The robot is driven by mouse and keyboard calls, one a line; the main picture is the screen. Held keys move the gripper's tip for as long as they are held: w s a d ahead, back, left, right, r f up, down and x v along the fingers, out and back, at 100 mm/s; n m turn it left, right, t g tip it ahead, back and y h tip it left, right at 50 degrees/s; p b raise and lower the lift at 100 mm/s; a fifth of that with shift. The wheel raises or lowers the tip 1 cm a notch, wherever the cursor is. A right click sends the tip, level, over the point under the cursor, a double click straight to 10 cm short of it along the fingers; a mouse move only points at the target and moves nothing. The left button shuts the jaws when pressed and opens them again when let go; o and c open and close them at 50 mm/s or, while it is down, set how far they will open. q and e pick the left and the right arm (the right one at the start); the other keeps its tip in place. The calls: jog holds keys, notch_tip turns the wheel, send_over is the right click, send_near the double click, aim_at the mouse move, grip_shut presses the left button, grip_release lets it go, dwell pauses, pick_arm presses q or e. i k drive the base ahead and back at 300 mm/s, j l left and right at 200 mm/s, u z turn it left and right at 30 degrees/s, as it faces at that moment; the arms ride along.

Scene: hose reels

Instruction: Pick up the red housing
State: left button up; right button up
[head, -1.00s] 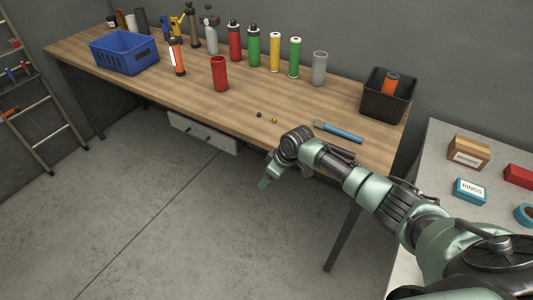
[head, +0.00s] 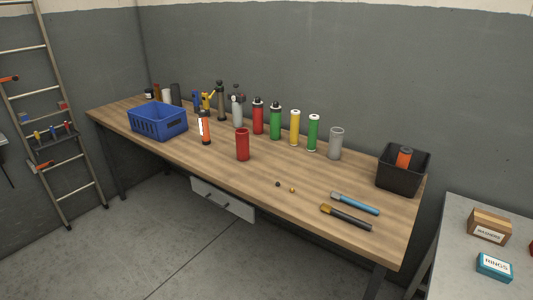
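The red housing (head: 242,146) looks like an open-topped red cylinder. It stands upright near the front middle of the wooden workbench (head: 300,187), apart from the things around it. A second red cylinder (head: 258,117) with a dark cap stands farther back in the row. Neither of my grippers is in view.
A blue crate (head: 158,121) and an orange flashlight (head: 204,128) are left of the housing. Capped green and yellow cylinders and a grey tube (head: 335,143) stand behind it to the right. A black bin (head: 403,170) is at the right end. Two brush-like tools (head: 346,217) lie in front.

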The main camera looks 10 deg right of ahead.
aim_at(243, 145)
jog(key=i+j+z, duration=0.1)
jog(key=z, duration=0.35)
jog(key=i+j+z, duration=0.1)
jog(key=z, duration=0.35)
jog(key=j+z, duration=0.2)
jog(key=z, duration=0.25)
jog(key=i+j+z, duration=0.1)
jog(key=j+z, duration=0.15)
jog(key=z, duration=0.2)
